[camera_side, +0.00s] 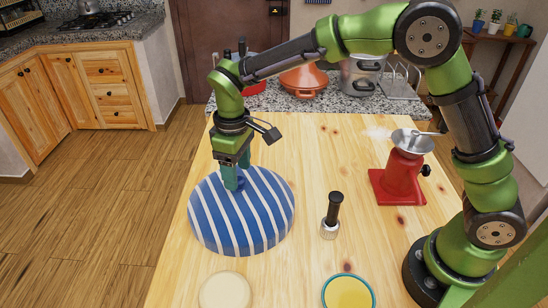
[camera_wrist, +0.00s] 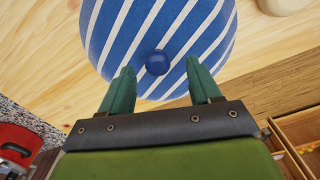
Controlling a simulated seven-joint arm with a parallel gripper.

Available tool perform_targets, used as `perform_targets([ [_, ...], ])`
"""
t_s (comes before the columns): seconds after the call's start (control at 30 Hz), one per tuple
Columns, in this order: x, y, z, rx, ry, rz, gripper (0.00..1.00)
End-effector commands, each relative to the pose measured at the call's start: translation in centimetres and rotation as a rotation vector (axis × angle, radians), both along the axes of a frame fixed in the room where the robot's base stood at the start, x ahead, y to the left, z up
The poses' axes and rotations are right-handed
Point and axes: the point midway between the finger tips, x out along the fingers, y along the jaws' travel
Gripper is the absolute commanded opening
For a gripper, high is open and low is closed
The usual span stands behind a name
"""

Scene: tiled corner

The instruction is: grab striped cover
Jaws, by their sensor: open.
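The striped cover (camera_side: 255,215) is a round blue cloth-like dome with white stripes, lying on the left side of the wooden table. Its small blue knob (camera_wrist: 158,62) shows in the wrist view, ahead of and between the two green fingers. My gripper (camera_side: 235,182) points down at the cover's top in the side view, with its fingers around or right beside the knob. It also shows in the wrist view (camera_wrist: 163,85), its fingers apart on either side of the knob. In the side view the fingers partly hide the knob. I cannot tell whether they touch it.
A black-handled tool (camera_side: 333,214) stands right of the cover. A red grinder (camera_side: 402,178) with a metal funnel is at the right. A pale round item (camera_side: 225,291) and a teal-rimmed yellow bowl (camera_side: 348,292) are at the front. The table behind the cover is clear.

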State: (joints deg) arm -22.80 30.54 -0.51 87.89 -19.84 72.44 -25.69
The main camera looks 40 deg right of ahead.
Motion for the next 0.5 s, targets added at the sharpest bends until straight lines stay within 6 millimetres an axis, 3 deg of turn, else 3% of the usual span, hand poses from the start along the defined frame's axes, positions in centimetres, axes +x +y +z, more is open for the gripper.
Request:
perform_targets([
  [0.2,0.2,-0.3,-3.2,-0.001,0.003,-0.002,0.63],
  [0.5,0.2,-0.2,-3.7,0.000,0.000,-0.002,0.63],
])
